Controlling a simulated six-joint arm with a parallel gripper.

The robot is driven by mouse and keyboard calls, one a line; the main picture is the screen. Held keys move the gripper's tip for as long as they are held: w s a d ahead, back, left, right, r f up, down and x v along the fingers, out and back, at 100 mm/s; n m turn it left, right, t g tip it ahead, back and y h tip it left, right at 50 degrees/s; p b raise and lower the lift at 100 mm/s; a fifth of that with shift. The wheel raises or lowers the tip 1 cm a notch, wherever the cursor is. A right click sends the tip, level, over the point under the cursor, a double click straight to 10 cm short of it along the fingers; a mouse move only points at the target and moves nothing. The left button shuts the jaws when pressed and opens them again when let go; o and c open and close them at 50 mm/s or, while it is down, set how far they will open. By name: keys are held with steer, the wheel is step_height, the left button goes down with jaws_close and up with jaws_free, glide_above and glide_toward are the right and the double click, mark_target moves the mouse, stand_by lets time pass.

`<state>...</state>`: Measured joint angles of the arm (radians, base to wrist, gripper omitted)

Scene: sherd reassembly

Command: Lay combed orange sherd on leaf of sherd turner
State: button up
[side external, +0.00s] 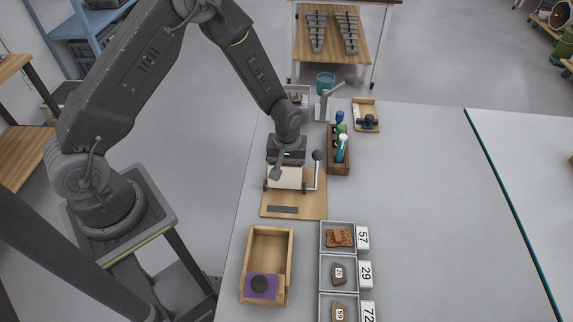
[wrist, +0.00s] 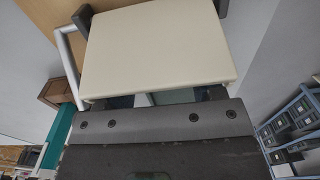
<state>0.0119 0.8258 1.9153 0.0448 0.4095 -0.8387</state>
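The combed orange sherd (side external: 339,237) lies in the top grey tray beside the card 57. The sherd turner has a wooden base (side external: 292,208), a cream leaf (side external: 287,178) and a crank arm with a dark knob (side external: 317,156). My gripper (side external: 277,173) points down at the turner, over or against the leaf; I cannot tell whether it touches. In the wrist view the cream leaf (wrist: 160,45) fills the upper middle, with the pale crank bar (wrist: 68,65) to its left. The fingertips are not clear there, so the opening is hidden. No sherd shows on the visible leaf.
More sherds lie in trays by cards 29 (side external: 364,271) and 72 (side external: 368,312). A wooden box (side external: 285,238) with a purple pad (side external: 261,287) stands front left. A bottle rack (side external: 338,164) is close right of the turner. The table's right side is clear.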

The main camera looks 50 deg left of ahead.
steer(key=shift+o, duration=0.3)
steer(key=shift+r, duration=0.1)
steer(key=shift+w+a+r, duration=0.1)
steer(key=shift+w+r, duration=0.2)
steer(key=shift+r, duration=0.3)
steer(key=shift+w+a+r, duration=0.15)
steer(key=shift+a+r, duration=0.1)
steer(key=shift+r, duration=0.65)
steer(key=shift+w+a+r, duration=0.15)
steer(key=shift+a+r, duration=0.05)
steer(key=shift+r, duration=0.7)
steer(key=shift+o, duration=0.3)
steer(key=o, duration=0.5)
